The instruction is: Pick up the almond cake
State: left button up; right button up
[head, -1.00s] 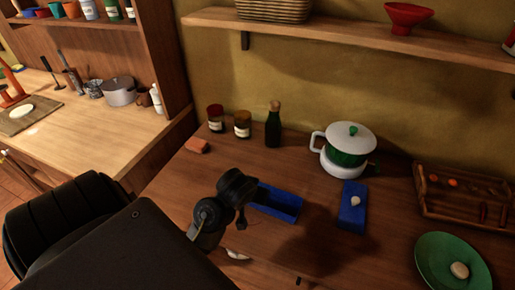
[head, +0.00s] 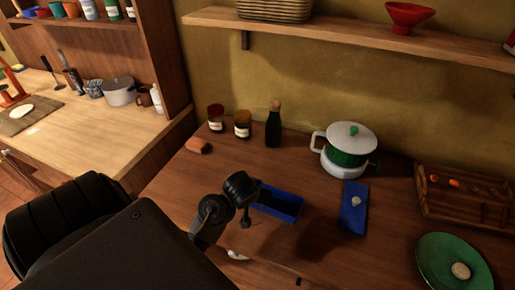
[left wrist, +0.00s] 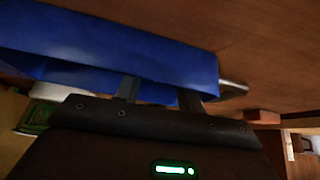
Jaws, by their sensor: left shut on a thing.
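I cannot tell for certain which thing is the almond cake. A small round tan piece (head: 460,271) lies on the green plate (head: 436,245) at the lower right, and an orange-brown block (head: 199,147) lies at the back left of the counter. My left gripper (head: 246,222) is at the left end of an open blue container (head: 286,204). In the left wrist view the blue container (left wrist: 110,48) lies across the spread fingers (left wrist: 158,92), which appear shut on it; their tips are partly hidden. My right gripper is not in view.
A blue flat piece with a pale knob (head: 352,220) lies right of the container. Behind stand a white-and-green pot (head: 348,150), a dark bottle (head: 273,128) and jars (head: 242,124). A wooden tray (head: 470,207) is at the right. A shelf (head: 350,36) hangs above.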

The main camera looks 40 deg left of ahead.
pick_arm(q)
jog(key=shift+r, duration=0.15)
jog(key=shift+r, duration=0.3)
notch_tip(320, 180, up, 2)
jog(key=s+d+r+p, duration=0.3)
jog(key=s+r+p, duration=0.7)
jog(key=s+p, duration=0.3)
jog(key=shift+s+d, duration=0.2)
jog(key=shift+s, duration=0.05)
jog(key=shift+s, duration=0.15)
